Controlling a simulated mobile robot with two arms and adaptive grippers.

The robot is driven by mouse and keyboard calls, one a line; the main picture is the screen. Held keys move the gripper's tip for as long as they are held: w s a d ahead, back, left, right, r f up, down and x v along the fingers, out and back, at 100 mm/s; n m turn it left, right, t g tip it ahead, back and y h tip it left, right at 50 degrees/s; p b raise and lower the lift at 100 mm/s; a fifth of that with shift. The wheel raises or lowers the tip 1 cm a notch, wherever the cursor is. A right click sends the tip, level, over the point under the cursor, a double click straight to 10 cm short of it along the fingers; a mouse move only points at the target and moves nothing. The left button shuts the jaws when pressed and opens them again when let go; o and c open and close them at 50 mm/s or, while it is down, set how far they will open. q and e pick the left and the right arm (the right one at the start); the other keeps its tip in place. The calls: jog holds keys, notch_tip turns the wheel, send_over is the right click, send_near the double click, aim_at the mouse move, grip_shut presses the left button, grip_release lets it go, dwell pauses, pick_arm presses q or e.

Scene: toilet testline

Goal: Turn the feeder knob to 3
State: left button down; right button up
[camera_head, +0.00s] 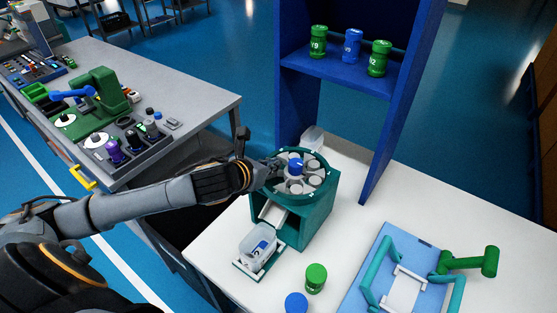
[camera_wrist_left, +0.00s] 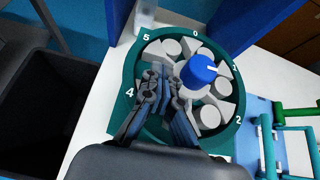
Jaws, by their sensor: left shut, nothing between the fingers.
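The feeder (camera_head: 319,222) is a teal box with a round top holding several grey parts. Its blue knob (camera_head: 296,165) sits at the centre of the top; it also shows in the left wrist view (camera_wrist_left: 199,71). A white mark on the knob points right in the left wrist view, toward a small, hard-to-read numeral on the rim (camera_wrist_left: 226,113). The numerals 4, 5, 0 and 2 are readable there; 3 cannot be made out. My left gripper (camera_head: 274,168) is shut and empty over the feeder's left side, beside the knob; its fingers show in the left wrist view (camera_wrist_left: 163,88).
A clear bin (camera_head: 258,243) stands at the feeder's chute on the white table (camera_head: 215,265). Green (camera_head: 316,278) and blue (camera_head: 296,302) bottles stand in front. A blue shelf (camera_head: 340,78) rises behind. A blue tray (camera_head: 372,268) lies to the right.

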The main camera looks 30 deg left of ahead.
aim_at(285, 158)
pick_arm(q)
jog(key=shift+x, duration=1.3)
pick_arm(e)
jog(key=shift+w+d+r, duration=0.1)
jog(key=shift+d+r, duration=0.15)
jog(key=shift+d, duration=0.25)
jog(key=shift+w+r, duration=0.1)
pick_arm(q)
jog(key=shift+w+a+r+p, duration=0.1)
jog(key=shift+w+r+p, duration=0.25)
jog(key=shift+p, duration=0.9)
jog(key=shift+w+f+p, duration=0.1)
jog(key=shift+w+p, duration=0.1)
jog(key=shift+p, duration=0.1)
jog(key=shift+w+f, duration=0.1)
jog(key=shift+f, duration=0.2)
pick_arm(e)
jog(key=r, duration=0.1)
jog(key=a+r, duration=0.1)
jog(key=shift+r, duration=0.35)
pick_arm(q)
jog(key=shift+r, duration=0.1)
pick_arm(e)
jog(key=shift+d+r, duration=0.1)
